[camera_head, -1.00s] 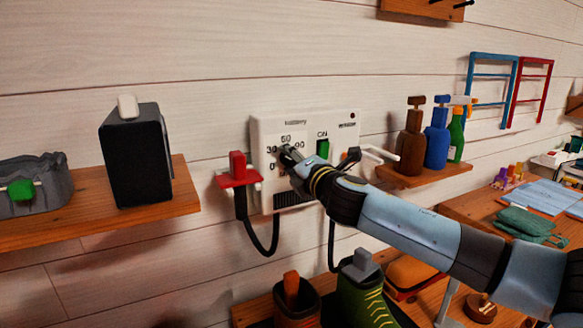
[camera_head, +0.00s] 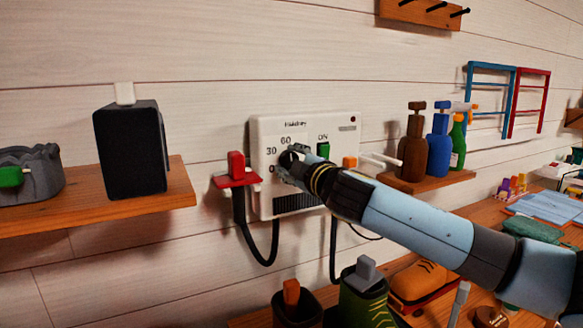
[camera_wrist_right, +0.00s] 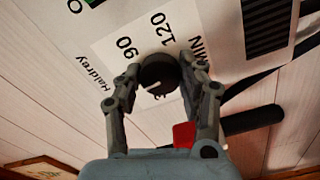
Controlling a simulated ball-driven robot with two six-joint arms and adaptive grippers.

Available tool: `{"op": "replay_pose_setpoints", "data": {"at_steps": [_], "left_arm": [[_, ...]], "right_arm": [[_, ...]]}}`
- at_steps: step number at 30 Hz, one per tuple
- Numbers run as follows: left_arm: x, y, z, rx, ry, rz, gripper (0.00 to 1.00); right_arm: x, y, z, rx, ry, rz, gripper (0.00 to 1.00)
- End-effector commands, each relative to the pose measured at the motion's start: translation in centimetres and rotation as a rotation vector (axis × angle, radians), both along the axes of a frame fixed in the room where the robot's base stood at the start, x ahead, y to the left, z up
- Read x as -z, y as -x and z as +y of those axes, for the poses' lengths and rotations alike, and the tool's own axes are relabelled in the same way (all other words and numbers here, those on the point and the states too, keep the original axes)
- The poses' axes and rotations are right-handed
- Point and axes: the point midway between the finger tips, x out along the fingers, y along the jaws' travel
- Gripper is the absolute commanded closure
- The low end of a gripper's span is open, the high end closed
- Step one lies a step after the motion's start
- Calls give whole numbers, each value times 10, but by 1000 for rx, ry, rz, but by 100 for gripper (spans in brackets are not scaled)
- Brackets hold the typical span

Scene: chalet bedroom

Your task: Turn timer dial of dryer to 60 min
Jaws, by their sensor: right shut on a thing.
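The dryer (camera_head: 340,133) is a white wall unit with a round dark timer dial (camera_head: 289,160) on its left half. The numerals 30 and 60 show beside the dial in the head view. My right gripper (camera_head: 291,165) is at the dial. In the right wrist view its fingers (camera_wrist_right: 161,76) stand on both sides of the dark dial (camera_wrist_right: 160,70), shut on it. There 90, 120 and MIN are readable. A pale mark on the dial's lower side faces a partly hidden numeral starting with 3. My left gripper is not in view.
A green ON switch (camera_head: 323,149) sits right of the dial. A red holder (camera_head: 237,180) with a hanging black cord is at the dryer's left. A shelf with a black speaker (camera_head: 132,150) is left; bottles (camera_head: 437,145) stand on a shelf right. Boots (camera_head: 365,295) are below.

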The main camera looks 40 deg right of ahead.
Motion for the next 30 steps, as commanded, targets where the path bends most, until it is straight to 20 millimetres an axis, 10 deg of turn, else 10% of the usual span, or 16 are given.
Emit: {"op": "replay_pose_setpoints", "data": {"at_steps": [24,25,30], "left_arm": [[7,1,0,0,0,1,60],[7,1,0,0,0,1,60],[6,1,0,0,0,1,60]], "right_arm": [[3,1,0,2,-114,-30,93],[3,1,0,2,-114,-30,57],[2,0,0,1,-113,-32,37]]}}
